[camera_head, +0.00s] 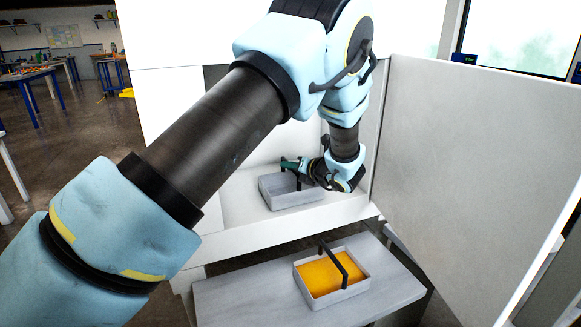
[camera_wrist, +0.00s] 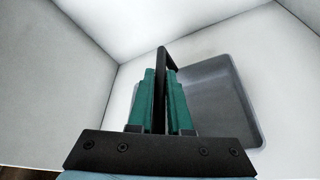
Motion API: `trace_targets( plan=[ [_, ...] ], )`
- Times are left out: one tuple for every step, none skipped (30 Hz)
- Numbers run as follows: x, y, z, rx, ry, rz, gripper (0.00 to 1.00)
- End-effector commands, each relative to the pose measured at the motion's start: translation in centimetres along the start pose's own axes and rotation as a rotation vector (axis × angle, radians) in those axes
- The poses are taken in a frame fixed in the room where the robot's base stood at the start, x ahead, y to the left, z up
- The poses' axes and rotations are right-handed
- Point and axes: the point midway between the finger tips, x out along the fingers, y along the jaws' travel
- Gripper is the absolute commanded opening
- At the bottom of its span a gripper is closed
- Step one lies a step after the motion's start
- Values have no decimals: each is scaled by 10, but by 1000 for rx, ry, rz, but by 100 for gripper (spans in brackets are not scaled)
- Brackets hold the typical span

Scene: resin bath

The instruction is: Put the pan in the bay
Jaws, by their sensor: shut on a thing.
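A grey rectangular pan (camera_head: 292,199) is inside the white bay (camera_head: 238,208), over its floor. It also shows in the wrist view (camera_wrist: 222,100), to the right of the fingers. My gripper (camera_head: 288,164) is shut on the pan's black handle (camera_wrist: 162,58), with the green fingers on either side of it in the wrist view (camera_wrist: 162,90). I cannot tell whether the pan touches the bay floor. My wrist and arm hide part of the pan and the back of the bay.
The bay's large white door (camera_head: 470,150) stands open on the right. Below the bay, a second pan (camera_head: 347,292) with orange liquid (camera_head: 318,278) and a black handle sits on a grey bench (camera_head: 235,300). Tables (camera_head: 30,72) stand far left.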

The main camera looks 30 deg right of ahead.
Motion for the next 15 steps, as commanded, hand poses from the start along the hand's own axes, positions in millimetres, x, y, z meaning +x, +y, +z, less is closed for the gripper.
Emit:
trace_targets(
  plan=[
    [1, -2, -2, 0, -1, 0, 0],
    [1, -2, -2, 0, 0, 0, 18],
    [1, -1, -2, 0, 0, 0, 23],
    [0, -1, -2, 0, 0, 0, 26],
    [0, -1, -2, 0, 0, 0, 29],
    [0, -1, -2, 0, 0, 0, 34],
    [0, -1, -2, 0, 0, 0, 37],
    [0, -1, -2, 0, 0, 0, 41],
    [0, -1, -2, 0, 0, 0, 45],
    [0, -1, -2, 0, 0, 0, 47],
    [0, -1, -2, 1, 0, 0, 47],
    [0, -1, -2, 0, 0, 0, 47],
    [0, -1, -2, 1, 0, 0, 47],
    [0, -1, -2, 1, 0, 0, 47],
    [0, -1, -2, 1, 0, 0, 47]
  ],
)
